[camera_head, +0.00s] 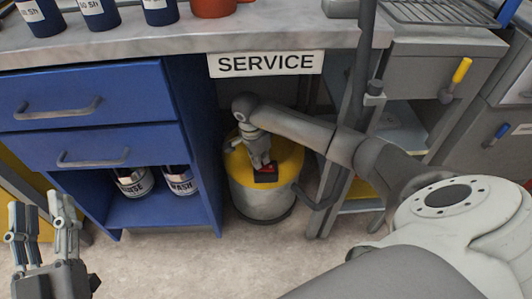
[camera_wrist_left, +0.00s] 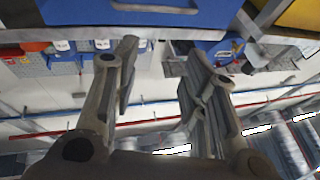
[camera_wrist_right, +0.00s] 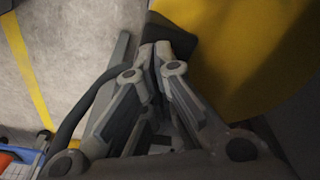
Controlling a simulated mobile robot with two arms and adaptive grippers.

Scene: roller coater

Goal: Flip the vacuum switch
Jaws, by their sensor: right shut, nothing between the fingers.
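The vacuum (camera_head: 258,200) is a grey canister with a yellow top (camera_head: 285,158), standing on the floor under the bench. In the right wrist view the shut fingertips (camera_wrist_right: 155,50) meet or overlap the dark box (camera_wrist_right: 172,38); the red part is hidden there and contact is unclear. My left gripper (camera_head: 42,208) is open and empty at the lower left, away from the vacuum.
A SERVICE sign (camera_head: 266,63) hangs on the bench edge above. A blue drawer cabinet (camera_head: 90,95) stands left of the vacuum, with cans (camera_head: 132,182) on its lower shelf. A grey post (camera_head: 345,130) and a hose are close on the right. Floor in front is clear.

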